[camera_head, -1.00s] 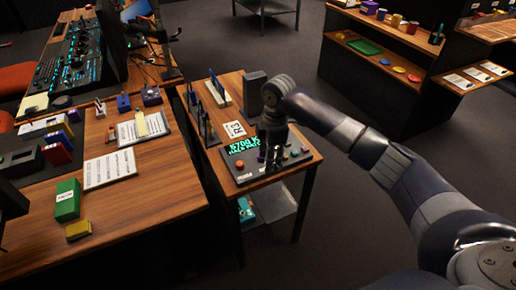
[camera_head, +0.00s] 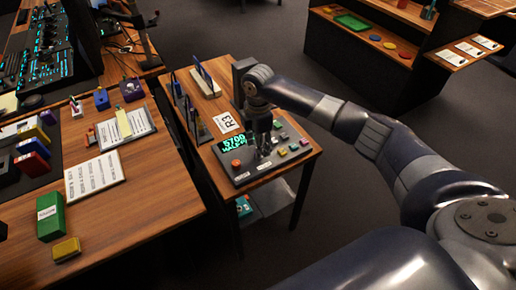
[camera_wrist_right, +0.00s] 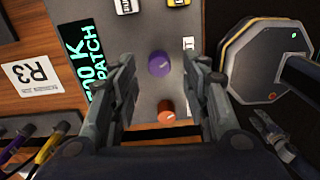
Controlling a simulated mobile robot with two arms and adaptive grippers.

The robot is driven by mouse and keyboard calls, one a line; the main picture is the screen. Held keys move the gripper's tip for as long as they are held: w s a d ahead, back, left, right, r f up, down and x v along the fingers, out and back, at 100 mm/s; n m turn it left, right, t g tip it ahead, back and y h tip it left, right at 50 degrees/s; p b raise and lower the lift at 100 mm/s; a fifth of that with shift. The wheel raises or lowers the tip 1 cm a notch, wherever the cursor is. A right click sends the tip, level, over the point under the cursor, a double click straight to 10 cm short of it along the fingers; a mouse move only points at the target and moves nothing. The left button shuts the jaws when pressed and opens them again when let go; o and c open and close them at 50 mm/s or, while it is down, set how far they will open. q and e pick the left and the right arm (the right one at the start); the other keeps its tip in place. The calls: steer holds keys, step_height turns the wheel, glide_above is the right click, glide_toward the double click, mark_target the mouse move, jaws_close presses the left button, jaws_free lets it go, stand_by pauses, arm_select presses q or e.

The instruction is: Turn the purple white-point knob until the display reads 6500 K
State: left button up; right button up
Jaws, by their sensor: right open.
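The purple knob (camera_wrist_right: 159,64) sits on the dark control panel (camera_wrist_right: 180,22) in the right wrist view, between the open fingers of my right gripper (camera_wrist_right: 162,78). Both fingers are apart from it, one on each side. In the head view my right gripper (camera_head: 264,150) points down over the panel (camera_head: 242,178) and hides the knob. The green display (camera_head: 234,144) seems to read 5700 with its end covered; the wrist view shows the display (camera_wrist_right: 85,70) ending in "00 K" and "PATCH". My left gripper is not in view.
A larger desk (camera_head: 150,200) is at left.

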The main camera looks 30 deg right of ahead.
steer(key=shift+f, duration=1.55)
steer(key=shift+c, duration=0.6)
jaws_close()
steer(key=shift+r+m+p, duration=0.25)
steer(key=shift+m+p, duration=0.55)
steer(key=shift+p, duration=0.4)
steer(key=m+p, duration=0.7)
steer(key=shift+m, duration=0.4)
steer(key=m+p, duration=0.2)
steer(key=m, duration=0.1)
steer(key=shift+m, duration=0.3)
steer(key=m+p, duration=0.2)
steer(key=m, duration=0.1)
steer(key=shift+m, duration=0.4)
steer(key=m+p, duration=0.2)
steer(key=m, duration=0.1)
steer(key=shift+f, duration=0.1)
arm_select(q)
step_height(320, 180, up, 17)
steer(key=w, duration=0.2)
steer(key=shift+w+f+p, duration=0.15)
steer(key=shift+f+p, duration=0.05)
steer(key=shift+p, duration=0.25)
arm_select(e)
steer(key=shift+w+m, duration=0.1)
steer(key=shift+m, duration=1.9)
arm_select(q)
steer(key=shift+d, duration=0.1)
